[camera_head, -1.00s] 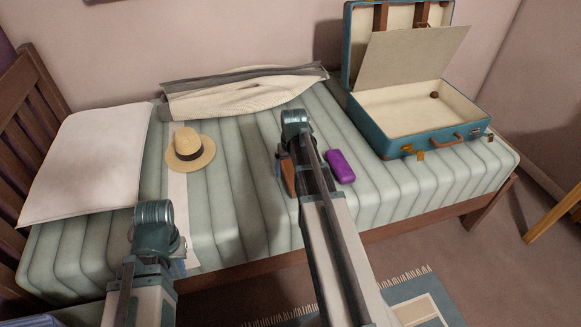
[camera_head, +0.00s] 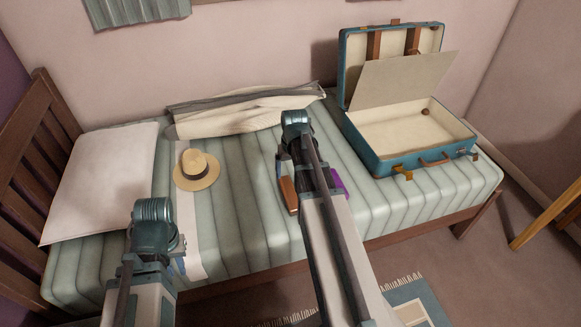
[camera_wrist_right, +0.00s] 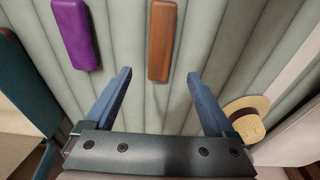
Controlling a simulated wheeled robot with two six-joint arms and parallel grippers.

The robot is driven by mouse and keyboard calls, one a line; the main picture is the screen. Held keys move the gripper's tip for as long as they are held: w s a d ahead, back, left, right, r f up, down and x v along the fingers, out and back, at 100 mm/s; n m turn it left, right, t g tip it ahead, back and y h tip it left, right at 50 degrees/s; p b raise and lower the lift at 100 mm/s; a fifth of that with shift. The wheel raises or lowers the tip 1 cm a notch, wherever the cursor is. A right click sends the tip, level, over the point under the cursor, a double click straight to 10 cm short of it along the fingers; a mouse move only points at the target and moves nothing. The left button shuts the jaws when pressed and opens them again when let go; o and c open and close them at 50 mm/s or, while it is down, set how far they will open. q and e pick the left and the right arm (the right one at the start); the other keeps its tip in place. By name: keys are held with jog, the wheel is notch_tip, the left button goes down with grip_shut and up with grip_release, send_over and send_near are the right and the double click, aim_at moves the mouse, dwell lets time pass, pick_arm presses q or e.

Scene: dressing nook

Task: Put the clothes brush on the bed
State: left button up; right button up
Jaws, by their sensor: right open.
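The clothes brush, a brown wooden block-like piece (camera_head: 289,193), lies on the striped bed (camera_head: 225,235). It is partly hidden by my right arm in the head view and shows clearly in the right wrist view (camera_wrist_right: 162,42). My right gripper (camera_wrist_right: 158,76) is open and empty above the bed, its two blue fingers wide apart. The brush lies just beyond the fingertips in the wrist view, roughly centred between them. My left gripper (camera_head: 179,264) is by the bed's front edge at the left; its fingers are mostly hidden.
A purple case (camera_head: 339,184) lies right of the brush, partly behind my arm. A straw hat (camera_head: 197,170), a white pillow (camera_head: 100,180), a folded garment (camera_head: 240,108) and an open blue suitcase (camera_head: 392,160) are also on the bed. Bare cover shows around the hat.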

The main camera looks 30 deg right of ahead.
jog(key=s+a+n, duration=0.2)
jog(key=s+a, duration=0.3)
jog(key=a, duration=0.5)
jog(key=s+a+n+g, duration=0.1)
jog(key=s+a, duration=0.4)
jog(key=a, duration=0.5)
jog(key=s+a+n+g, duration=0.1)
jog(key=s+a+n, duration=0.2)
jog(key=a, duration=0.7)
jog(key=shift+s+n+h, duration=0.3)
jog(key=shift+s+h, duration=0.1)
jog(key=shift+s, duration=0.5)
notch_tip(320, 180, up, 14)
jog(key=p, duration=1.3)
jog(key=shift+f+p, duration=0.25)
jog(key=shift+p, duration=0.05)
